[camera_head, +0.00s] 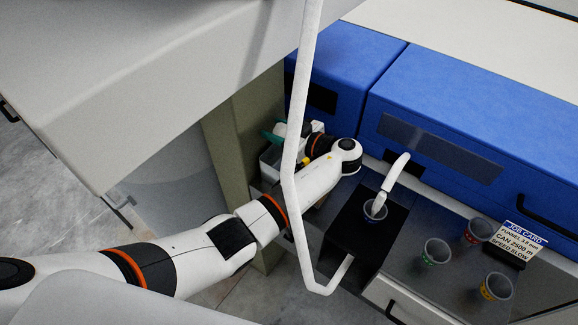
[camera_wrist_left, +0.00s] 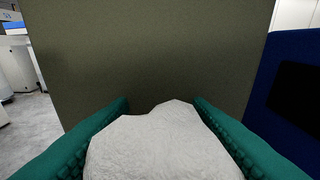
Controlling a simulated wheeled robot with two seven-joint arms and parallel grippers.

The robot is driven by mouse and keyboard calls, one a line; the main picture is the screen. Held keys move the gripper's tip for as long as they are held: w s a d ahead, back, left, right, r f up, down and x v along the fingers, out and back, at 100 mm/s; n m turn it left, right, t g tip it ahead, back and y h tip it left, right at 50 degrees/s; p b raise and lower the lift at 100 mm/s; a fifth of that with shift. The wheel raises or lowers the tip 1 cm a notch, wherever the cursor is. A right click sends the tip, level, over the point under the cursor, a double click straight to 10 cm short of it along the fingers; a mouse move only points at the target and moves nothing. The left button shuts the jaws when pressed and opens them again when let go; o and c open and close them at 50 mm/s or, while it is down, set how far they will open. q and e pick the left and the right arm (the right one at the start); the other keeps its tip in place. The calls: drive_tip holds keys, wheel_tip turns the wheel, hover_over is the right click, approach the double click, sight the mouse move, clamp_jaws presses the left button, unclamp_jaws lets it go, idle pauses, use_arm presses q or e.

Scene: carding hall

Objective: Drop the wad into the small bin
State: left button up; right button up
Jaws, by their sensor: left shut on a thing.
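The wad (camera_wrist_left: 165,148) is a pale grey-white, lumpy mass between the teal fingers of my left gripper (camera_wrist_left: 160,125) in the left wrist view. The gripper is shut on it. In the head view my left gripper (camera_head: 275,136) points left, with teal fingers beside the olive post. The bin is not visible in the wrist view. My right gripper is not in view.
An olive post (camera_head: 220,150) stands close to the gripper and fills the wrist view. Blue machine covers (camera_head: 450,100) lie behind. A white bent tube (camera_head: 295,150) crosses in front of my arm. Several cups (camera_head: 436,252) and a job card (camera_head: 524,243) stand at right.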

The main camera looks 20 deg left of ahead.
use_arm(q)
drive_tip(key=shift+f, duration=0.1)
drive_tip(key=o, duration=1)
drive_tip(key=shift+o, duration=0.2)
drive_tip(key=shift+s+d, duration=0.15)
drive_tip(key=shift+d, duration=0.15)
drive_tip(key=b+v, duration=0.3)
drive_tip(key=v, duration=0.4)
drive_tip(key=shift+a, duration=0.1)
